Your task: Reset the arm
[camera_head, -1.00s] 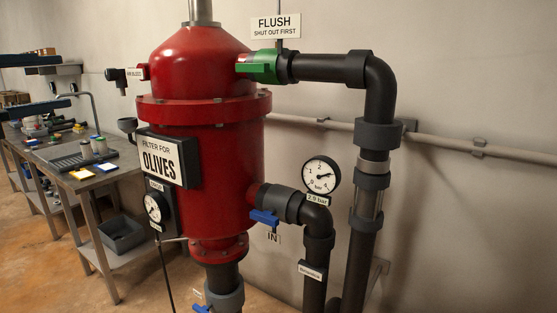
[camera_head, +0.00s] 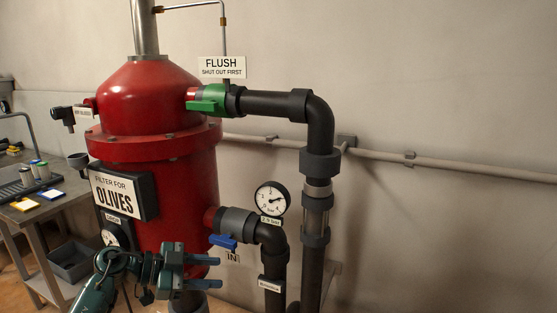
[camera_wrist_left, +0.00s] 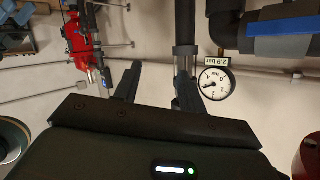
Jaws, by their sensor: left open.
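My left gripper (camera_head: 212,272) is at the bottom of the head view, in front of the red filter tank's lower part. Its two fingers are apart and point right, with nothing seen between them. In the left wrist view the open fingers (camera_wrist_left: 157,85) reach toward the wall and pipes, with clear space between them. My left arm (camera_head: 97,292) comes in from the lower left. My right gripper is in neither view.
The red tank (camera_head: 175,185) carries a green flush handle (camera_head: 207,105). A blue valve handle (camera_head: 223,241) and pressure gauge (camera_head: 271,198) are close to the gripper. Dark pipes (camera_head: 318,150) stand right of it. A workbench (camera_head: 45,205) is at left. Wall space farther right is open.

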